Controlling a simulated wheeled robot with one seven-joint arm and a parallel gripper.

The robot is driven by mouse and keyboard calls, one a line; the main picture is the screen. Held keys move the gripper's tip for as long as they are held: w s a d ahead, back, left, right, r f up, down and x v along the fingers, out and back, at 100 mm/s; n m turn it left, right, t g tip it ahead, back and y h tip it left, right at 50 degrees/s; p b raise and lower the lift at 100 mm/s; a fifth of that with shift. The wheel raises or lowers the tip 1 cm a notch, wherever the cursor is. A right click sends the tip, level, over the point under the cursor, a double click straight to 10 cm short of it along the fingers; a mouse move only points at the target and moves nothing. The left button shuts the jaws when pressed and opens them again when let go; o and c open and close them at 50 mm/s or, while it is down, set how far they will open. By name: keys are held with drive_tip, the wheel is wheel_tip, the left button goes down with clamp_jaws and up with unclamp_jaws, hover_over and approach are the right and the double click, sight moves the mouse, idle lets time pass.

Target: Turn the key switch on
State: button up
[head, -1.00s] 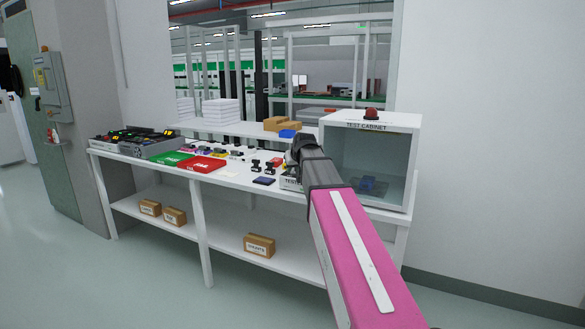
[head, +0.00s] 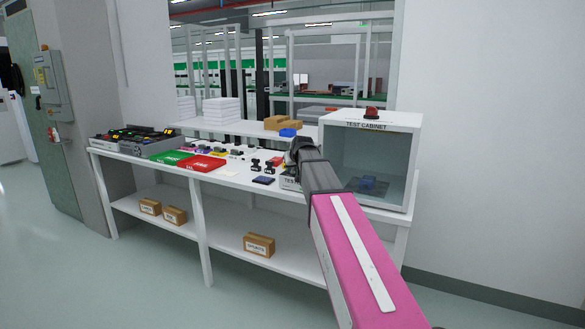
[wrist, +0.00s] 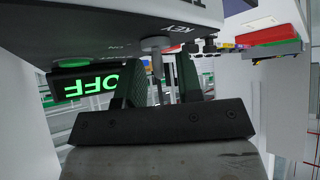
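The key switch (wrist: 157,62) is a small grey stem on the underside, as pictured, of a panel labelled KEY in the wrist view. A lit green OFF sign (wrist: 92,86) is to its left. My gripper (wrist: 162,78) has its two dark fingers apart, one either side of the key stem, with gaps visible on both sides. In the head view my gripper (head: 300,148) is at the tester box (head: 290,183) beside the test cabinet, and my arm hides most of the box and the key.
The test cabinet (head: 411,165), with a red lamp on top (head: 372,113), stands close to the right of my gripper. A red tray (head: 203,163), a green tray (head: 172,157) and several small parts lie left on the white bench. Boxes sit on the rear shelf (head: 240,128).

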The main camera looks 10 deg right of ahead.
drive_tip(key=shift+w, duration=0.1)
drive_tip(key=c, duration=0.6)
drive_tip(key=shift+o, duration=0.2)
drive_tip(key=shift+f+m, duration=0.1)
drive_tip(key=shift+m, duration=0.2)
drive_tip(key=m+h, duration=0.3)
drive_tip(key=m, duration=0.1)
drive_tip(key=shift+a+h, duration=0.1)
drive_tip(key=shift+h, duration=0.3)
drive_tip(key=m+g+h, duration=0.1)
drive_tip(key=m+h, duration=0.1)
drive_tip(key=m, duration=0.2)
drive_tip(key=shift+h, duration=0.3)
drive_tip(key=m+g+h, duration=0.1)
drive_tip(key=m, duration=0.1)
drive_tip(key=m+g+h, duration=0.1)
drive_tip(key=m+g, duration=0.1)
drive_tip(key=m, duration=0.1)
drive_tip(key=shift+w+h, duration=0.1)
drive_tip(key=shift+h, duration=0.3)
drive_tip(key=shift+m+g+h, duration=0.5)
drive_tip(key=shift+m+g, duration=0.9)
drive_tip(key=shift+m, duration=0.3)
